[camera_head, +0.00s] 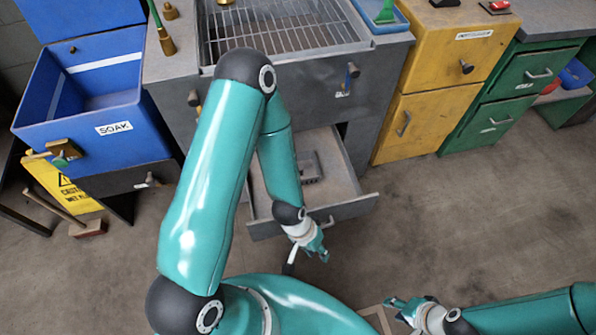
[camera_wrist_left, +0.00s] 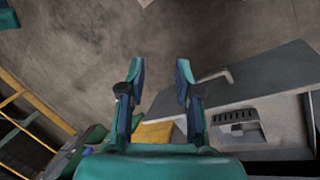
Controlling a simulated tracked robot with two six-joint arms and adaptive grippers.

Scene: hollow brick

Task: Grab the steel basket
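A steel wire grid (camera_head: 290,38) lies in the grey basin at the top of the head view; I cannot tell if it is a basket. A grey slotted piece (camera_head: 309,167) lies in the open drawer, and it also shows in the left wrist view (camera_wrist_left: 235,117). My left gripper (camera_head: 322,252) is near the drawer's front right, outside it; in the left wrist view (camera_wrist_left: 159,75) its fingers are apart with nothing between them. My right gripper (camera_head: 393,308) is low in the head view, away from the counter; its opening is unclear.
The grey drawer (camera_head: 345,197) is pulled out under the basin. A blue SOAK bin (camera_head: 75,130) stands left, with a yellow sign (camera_head: 55,190) and a brush (camera_head: 88,229) by it. Yellow (camera_head: 425,115) and green cabinets (camera_head: 492,117) stand right. The floor (camera_head: 460,220) at right is clear.

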